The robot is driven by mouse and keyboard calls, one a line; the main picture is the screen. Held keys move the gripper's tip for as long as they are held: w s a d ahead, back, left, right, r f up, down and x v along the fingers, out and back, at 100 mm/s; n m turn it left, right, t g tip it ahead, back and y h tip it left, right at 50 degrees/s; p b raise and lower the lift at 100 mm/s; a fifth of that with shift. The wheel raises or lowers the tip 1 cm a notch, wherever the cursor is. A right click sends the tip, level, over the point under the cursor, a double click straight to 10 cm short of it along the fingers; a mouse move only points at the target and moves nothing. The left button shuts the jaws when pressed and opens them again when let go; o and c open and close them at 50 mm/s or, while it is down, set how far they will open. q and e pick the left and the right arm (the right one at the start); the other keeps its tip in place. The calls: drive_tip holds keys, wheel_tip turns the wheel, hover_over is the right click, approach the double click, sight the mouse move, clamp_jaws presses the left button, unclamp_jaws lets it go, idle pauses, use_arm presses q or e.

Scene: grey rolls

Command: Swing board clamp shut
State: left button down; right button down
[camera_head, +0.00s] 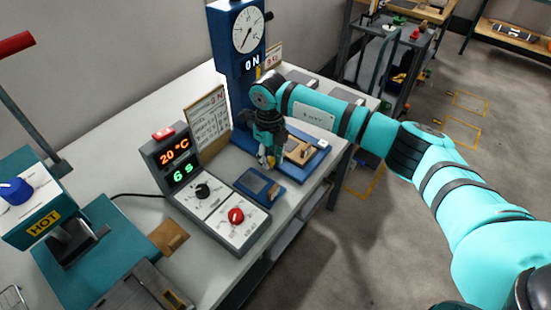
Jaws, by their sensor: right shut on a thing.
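My right gripper (267,158) reaches in from the right and points down at the left side of the board clamp. The clamp is part of a blue fixture (318,163) at the foot of a blue press column with a dial. A tan board (300,150) lies on the fixture, just right of the gripper. The fingers are shut on a small part of the clamp, which they mostly hide. How far the clamp stands open is too small to tell. My left gripper is not in view.
A small blue plate (259,187) lies in front of the fixture. A teal machine marked HOT (42,222) is further left.

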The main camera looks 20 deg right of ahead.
drive_tip(key=a+m, duration=0.1)
drive_tip(key=m, duration=0.1)
drive_tip(key=w+a+m+b, duration=0.1)
drive_tip(key=m, duration=0.1)
drive_tip(key=shift+m, duration=0.4)
drive_tip(key=shift+w+r, duration=0.1)
drive_tip(key=c, duration=1.1)
unclamp_jaws()
wheel_tip(320, 180, up, 12)
drive_tip(key=shift+f, duration=0.1)
